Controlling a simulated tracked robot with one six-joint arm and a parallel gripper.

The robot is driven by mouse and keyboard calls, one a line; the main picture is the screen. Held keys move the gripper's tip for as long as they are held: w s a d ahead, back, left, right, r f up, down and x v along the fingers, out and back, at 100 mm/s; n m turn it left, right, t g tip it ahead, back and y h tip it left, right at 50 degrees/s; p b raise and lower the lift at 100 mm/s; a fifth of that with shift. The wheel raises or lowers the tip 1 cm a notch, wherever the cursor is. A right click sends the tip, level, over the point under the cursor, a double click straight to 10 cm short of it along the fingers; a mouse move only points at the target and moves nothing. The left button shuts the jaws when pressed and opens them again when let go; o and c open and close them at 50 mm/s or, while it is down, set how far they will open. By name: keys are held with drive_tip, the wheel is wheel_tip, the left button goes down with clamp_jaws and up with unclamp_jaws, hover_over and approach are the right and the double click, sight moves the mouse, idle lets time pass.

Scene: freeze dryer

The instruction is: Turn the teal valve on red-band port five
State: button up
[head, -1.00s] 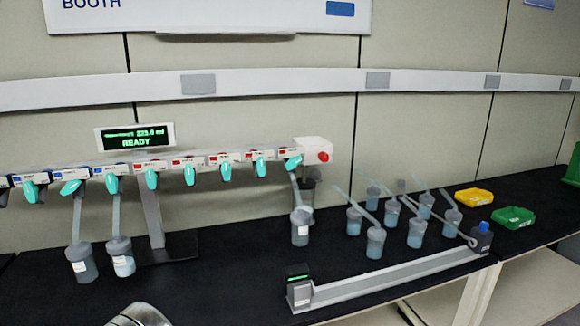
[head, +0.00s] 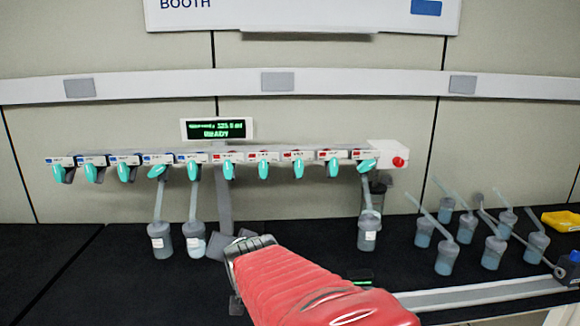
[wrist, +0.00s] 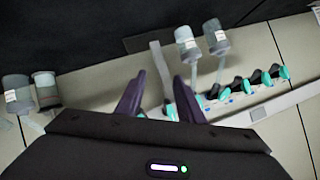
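Teal valves line a white manifold along the wall in the head view, blue-labelled ports on the left half and red-labelled ports on the right. The rightmost red-labelled port's teal valve (head: 367,165) sits tilted sideways, with a flask (head: 368,232) hanging below it. The other red-labelled valves (head: 298,169) point roughly downward. Port numbers are too small to read. My gripper (wrist: 160,76) is open in the wrist view, its dark fingers apart with nothing held. It partly hides the manifold there. In the head view my red arm reaches in from the bottom and the fingers are unclear.
Two flasks (head: 161,240) (head: 193,238) hang below the blue-labelled side. Several lidded cups with sticks (head: 445,255) stand at right on the black bench. A grey rail (head: 480,293) runs along the front right. A yellow bin (head: 562,220) is at far right. The display (head: 217,129) reads READY.

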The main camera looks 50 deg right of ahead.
drive_tip(key=s+d+r+m+h, duration=0.1)
drive_tip(key=d+m+h, duration=0.2)
drive_tip(key=d, duration=0.6)
drive_tip(key=s+d+r+m+h, duration=0.2)
drive_tip(key=d+m, duration=0.1)
drive_tip(key=d, duration=0.6)
drive_tip(key=m+g+h, duration=0.2)
drive_tip(key=m+h, duration=0.5)
drive_tip(key=m, duration=0.1)
approach(370, 166)
drive_tip(key=v, duration=0.5)
drive_tip(key=shift+a+f, duration=0.15)
drive_tip(key=shift+a, duration=0.15)
drive_tip(key=shift+w+d, duration=0.15)
drive_tip(key=x, duration=1.3)
drive_tip(key=shift+d, duration=0.25)
clamp_jaws()
